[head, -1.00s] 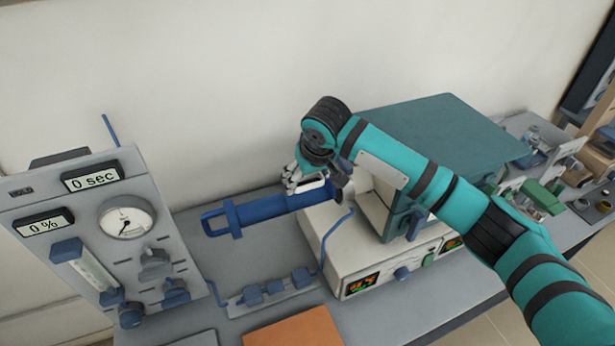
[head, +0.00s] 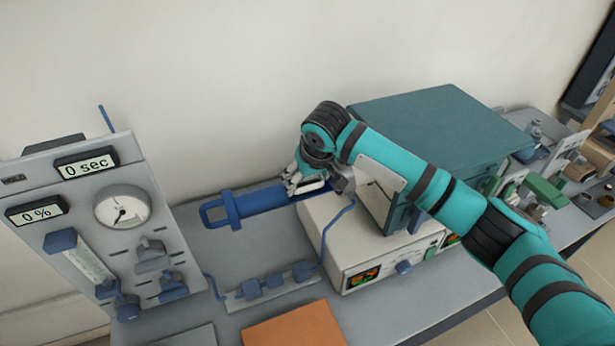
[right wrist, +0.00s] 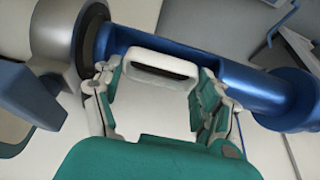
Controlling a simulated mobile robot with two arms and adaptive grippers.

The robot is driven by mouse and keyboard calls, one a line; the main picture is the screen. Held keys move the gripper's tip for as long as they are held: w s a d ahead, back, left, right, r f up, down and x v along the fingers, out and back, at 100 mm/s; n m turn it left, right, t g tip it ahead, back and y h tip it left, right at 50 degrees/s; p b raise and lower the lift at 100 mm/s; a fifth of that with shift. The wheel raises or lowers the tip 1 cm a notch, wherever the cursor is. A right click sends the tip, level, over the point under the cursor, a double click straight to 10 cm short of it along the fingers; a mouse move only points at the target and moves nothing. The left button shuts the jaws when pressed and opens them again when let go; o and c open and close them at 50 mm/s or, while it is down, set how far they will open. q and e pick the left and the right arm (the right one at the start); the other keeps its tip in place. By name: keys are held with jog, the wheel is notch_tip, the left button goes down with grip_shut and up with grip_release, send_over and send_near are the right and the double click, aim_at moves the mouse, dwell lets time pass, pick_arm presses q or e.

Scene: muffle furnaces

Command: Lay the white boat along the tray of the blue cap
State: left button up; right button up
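The blue cap (head: 270,199) lies level near the furnace, its loop handle toward the left of the head view. In the right wrist view its blue trough-like tray (right wrist: 240,82) runs across behind the fingers. The white boat (right wrist: 152,64), with a dark slot-like hollow, is between the fingertips and lines up with the tray. Whether it touches the tray floor is hard to tell. My right gripper (head: 308,184) is over the tray, with its fingers (right wrist: 155,78) at the two ends of the boat and seemingly shut on it. My left gripper is out of view.
The furnace (head: 440,135) with a teal top stands right of the cap, under my right arm. A grey gauge panel (head: 95,250) stands at the left. A blue valve row (head: 270,285) and orange block (head: 293,327) are in front. Small items crowd the far right.

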jog(key=o, duration=0.3)
jog(key=shift+s+f, duration=0.1)
jog(key=shift+f, duration=0.25)
jog(key=shift+o, duration=0.2)
jog(key=shift+r, duration=0.4)
jog(key=v, duration=1.1)
jog(key=shift+r, duration=0.35)
jog(key=shift+s, duration=0.15)
jog(key=shift+f, duration=0.1)
